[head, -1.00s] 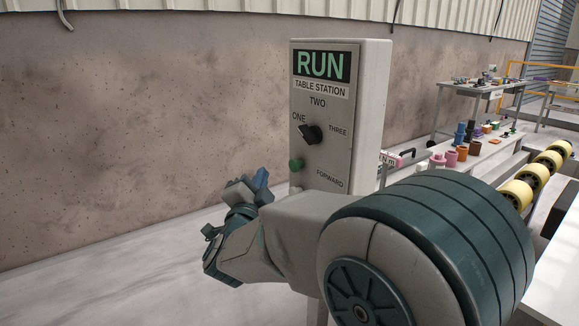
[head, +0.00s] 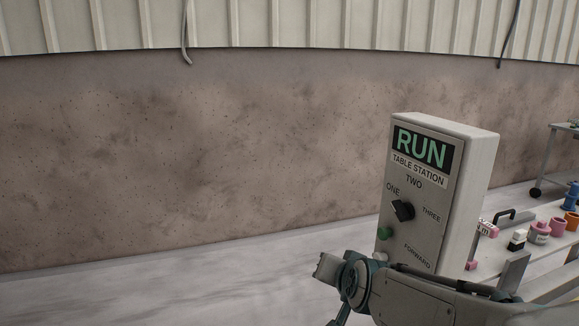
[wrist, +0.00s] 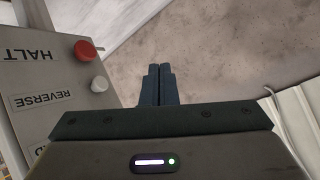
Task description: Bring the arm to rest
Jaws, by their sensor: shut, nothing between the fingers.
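My gripper (wrist: 157,85) shows in the wrist view with its two dark fingers together and nothing between them. In the head view my arm (head: 425,297) lies low in the picture, in front of the foot of the control box; the fingertips cannot be made out there. The grey control box (head: 472,190) carries a RUN sign, a black knob (head: 403,210) among the labels ONE, TWO and THREE, and a green button (head: 385,233). In the wrist view the box face stands left of the fingers, upside down, with a red button (wrist: 85,51) by HALT and a white button (wrist: 99,83) by REVERSE.
A bench (head: 491,264) with several colored items, including a pink one (head: 539,232), stands right of the box. A stained wall (head: 200,160) runs behind. The pale stone floor (head: 150,290) at the left is clear.

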